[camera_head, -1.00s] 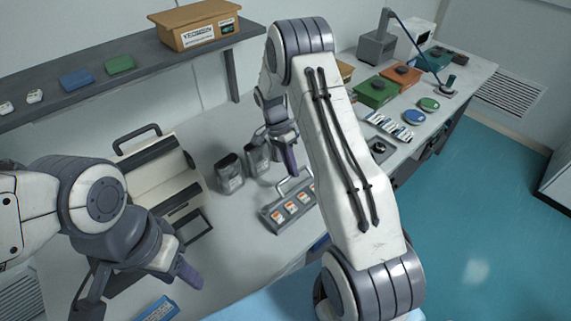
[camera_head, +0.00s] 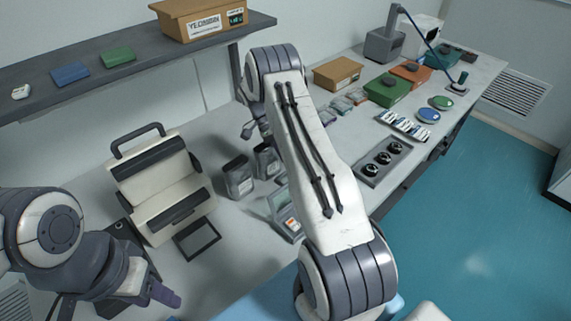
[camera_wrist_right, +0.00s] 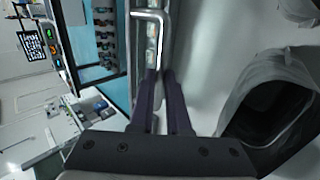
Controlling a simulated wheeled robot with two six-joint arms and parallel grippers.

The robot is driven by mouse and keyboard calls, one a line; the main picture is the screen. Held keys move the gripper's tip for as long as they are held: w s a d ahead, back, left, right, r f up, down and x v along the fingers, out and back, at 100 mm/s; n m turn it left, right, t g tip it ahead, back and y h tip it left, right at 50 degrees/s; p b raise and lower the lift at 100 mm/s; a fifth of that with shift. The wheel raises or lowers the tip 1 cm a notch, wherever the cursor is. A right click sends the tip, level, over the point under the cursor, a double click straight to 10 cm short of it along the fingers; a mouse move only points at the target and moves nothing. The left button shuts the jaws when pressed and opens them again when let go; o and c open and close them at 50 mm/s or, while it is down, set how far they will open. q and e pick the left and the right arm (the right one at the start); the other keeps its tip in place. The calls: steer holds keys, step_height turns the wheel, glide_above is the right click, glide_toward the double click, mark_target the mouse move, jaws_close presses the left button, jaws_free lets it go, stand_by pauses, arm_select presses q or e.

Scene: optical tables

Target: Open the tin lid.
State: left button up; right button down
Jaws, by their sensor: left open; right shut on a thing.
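Two dark grey tins stand on the table in the head view, the nearer one (camera_head: 239,178) and one behind it (camera_head: 266,160). A grey carrier with orange-labelled items (camera_head: 290,226) stands in front of them, partly hidden by my right arm. In the right wrist view my right gripper (camera_wrist_right: 161,75) is closed around a silver bar handle (camera_wrist_right: 150,14). A grey rounded shape with a dark opening (camera_wrist_right: 265,105) lies to its right; I cannot tell whether it is a tin. My left gripper (camera_head: 162,292) is open and empty, low at the left.
A cream case (camera_head: 160,185) with a black handle stands at the left, with a dark frame (camera_head: 197,239) before it. A tray with three round black items (camera_head: 384,159) lies right of my arm. Green (camera_head: 387,91) and orange (camera_head: 411,73) boxes stand farther back.

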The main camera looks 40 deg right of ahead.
arm_select(q)
steer(key=shift+w+f, duration=0.15)
steer(key=shift+f, duration=0.15)
arm_select(e)
steer(key=shift+w+f, duration=0.35)
steer(key=shift+f, duration=0.15)
steer(key=shift+w+a, duration=0.1)
steer(key=shift+a, duration=0.05)
steer(key=c, duration=0.9)
jaws_free()
steer(key=shift+f, duration=0.1)
steer(key=shift+w, duration=0.15)
arm_select(q)
steer(key=shift+w, duration=0.1)
arm_select(e)
steer(key=shift+r, duration=0.2)
